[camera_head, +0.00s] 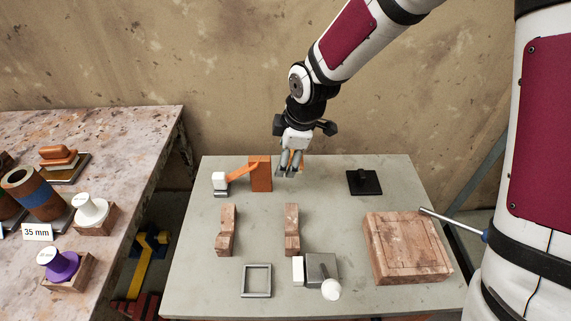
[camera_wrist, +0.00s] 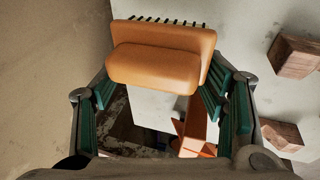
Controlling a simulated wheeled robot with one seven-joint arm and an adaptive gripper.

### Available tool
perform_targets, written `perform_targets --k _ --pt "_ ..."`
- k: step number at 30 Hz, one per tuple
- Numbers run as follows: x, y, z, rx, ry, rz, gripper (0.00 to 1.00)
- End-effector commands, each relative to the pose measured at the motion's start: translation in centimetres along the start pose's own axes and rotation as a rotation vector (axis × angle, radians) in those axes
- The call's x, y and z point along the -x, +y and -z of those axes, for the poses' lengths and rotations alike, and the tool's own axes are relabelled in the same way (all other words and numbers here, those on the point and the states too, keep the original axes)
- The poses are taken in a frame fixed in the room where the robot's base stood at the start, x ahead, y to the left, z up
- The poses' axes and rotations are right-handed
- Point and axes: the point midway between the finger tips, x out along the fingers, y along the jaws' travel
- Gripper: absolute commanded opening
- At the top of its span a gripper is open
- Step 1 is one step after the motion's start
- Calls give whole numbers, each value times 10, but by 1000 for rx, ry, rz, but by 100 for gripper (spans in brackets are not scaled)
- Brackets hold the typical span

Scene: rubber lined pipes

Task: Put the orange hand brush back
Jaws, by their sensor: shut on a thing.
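The orange hand brush (camera_wrist: 160,68) is held at my gripper (camera_wrist: 160,92) in the wrist view. It has a rounded orange grip on a wider orange back, with dark bristles along the far edge. The green-padded fingers are on either side of the grip. In the head view my gripper (camera_head: 289,170) is above the back of the grey table, just right of an orange upright block (camera_head: 260,174). Only a sliver of orange shows between the fingers there, so the brush is mostly hidden.
The grey table (camera_head: 190,270) holds two wooden blocks (camera_head: 227,230) (camera_head: 292,230), a black plate with a knob (camera_head: 364,183), a square frame (camera_head: 256,281) and a large brick-coloured block (camera_head: 405,248). A left table carries a similar orange-brown handled thing (camera_head: 58,156) and a 35 mm pipe (camera_head: 34,195).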

Motion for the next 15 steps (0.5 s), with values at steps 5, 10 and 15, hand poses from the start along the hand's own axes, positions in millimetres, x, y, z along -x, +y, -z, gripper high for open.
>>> perform_targets --k 5,10,15 --pt "-11 0 -1 1 0 1 21" --pt "-32 -6 -6 0 0 2 21" --pt "-34 -7 -6 0 0 -1 21"
